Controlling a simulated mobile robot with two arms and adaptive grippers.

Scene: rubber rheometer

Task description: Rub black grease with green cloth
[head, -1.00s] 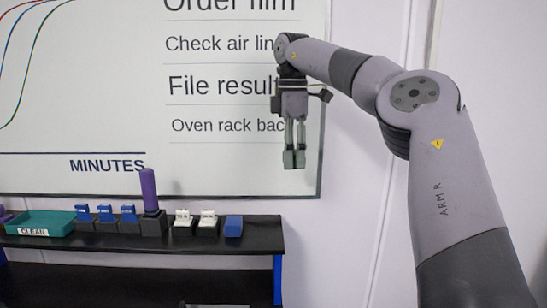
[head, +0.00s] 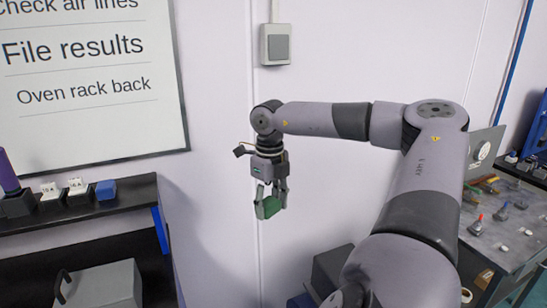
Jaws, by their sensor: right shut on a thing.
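My right gripper (head: 270,201) hangs pointing down in front of the bare wall, near the middle of the head view. It is shut on a small dark green piece, which looks like the green cloth (head: 268,207). The cloth is clear of any surface, and the fingers cover part of it. I cannot make out any black grease in this view. My left gripper is not in view.
A black shelf (head: 120,207) at left carries small white blocks, a blue block (head: 106,190) and a purple cylinder (head: 8,172). A grey case (head: 105,288) sits below. At right, a workbench (head: 500,245) holds several small tools. A grey wall switch (head: 275,45) is above.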

